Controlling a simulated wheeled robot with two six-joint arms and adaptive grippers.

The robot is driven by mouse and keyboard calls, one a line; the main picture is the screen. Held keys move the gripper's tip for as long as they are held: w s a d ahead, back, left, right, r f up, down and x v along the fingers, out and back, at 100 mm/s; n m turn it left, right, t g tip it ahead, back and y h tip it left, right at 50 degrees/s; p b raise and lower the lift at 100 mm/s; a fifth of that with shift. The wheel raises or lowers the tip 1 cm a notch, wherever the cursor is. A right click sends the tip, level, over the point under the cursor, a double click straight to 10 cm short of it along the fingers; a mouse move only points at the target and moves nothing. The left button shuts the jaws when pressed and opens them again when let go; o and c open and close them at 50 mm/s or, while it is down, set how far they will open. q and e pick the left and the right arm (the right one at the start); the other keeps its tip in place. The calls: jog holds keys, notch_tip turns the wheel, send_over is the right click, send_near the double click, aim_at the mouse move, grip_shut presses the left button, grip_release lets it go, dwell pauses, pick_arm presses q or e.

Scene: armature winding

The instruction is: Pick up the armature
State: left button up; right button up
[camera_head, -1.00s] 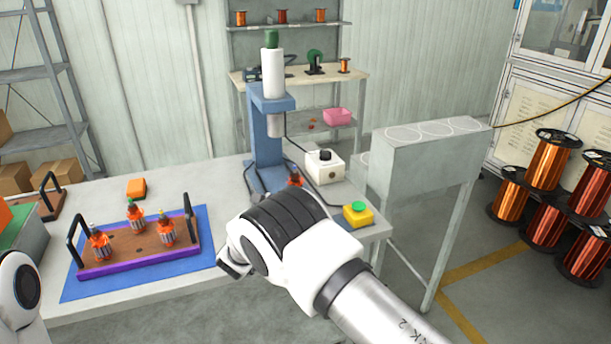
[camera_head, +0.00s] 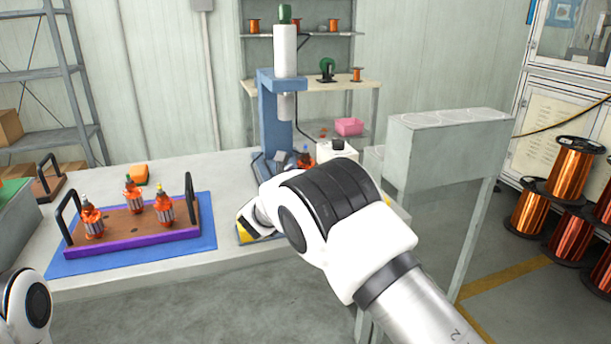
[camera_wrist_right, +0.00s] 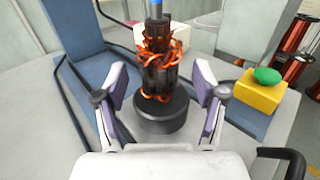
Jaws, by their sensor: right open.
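An armature (camera_wrist_right: 160,65) with a dark core, loose orange wire and a blue top stands upright on a round black base (camera_wrist_right: 163,115) in the right wrist view. In the head view its top (camera_head: 305,157) shows beside the blue press (camera_head: 271,130), the rest hidden by my right arm. My right gripper (camera_wrist_right: 160,78) is open, with one finger on each side of the armature and gaps between. Its fingers are mostly hidden in the head view. Only a link of my left arm shows at the lower left, not its gripper.
A tray (camera_head: 135,243) with black handles holds three orange armatures on a blue mat (camera_head: 75,262). A yellow box with a green button (camera_wrist_right: 262,88) stands right of the base. A white control box (camera_head: 337,150) is behind my right arm. Wire spools (camera_head: 573,168) stand far right.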

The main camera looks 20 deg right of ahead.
jog(key=shift+x, duration=1.15)
jog(key=shift+a, duration=0.1)
grip_shut()
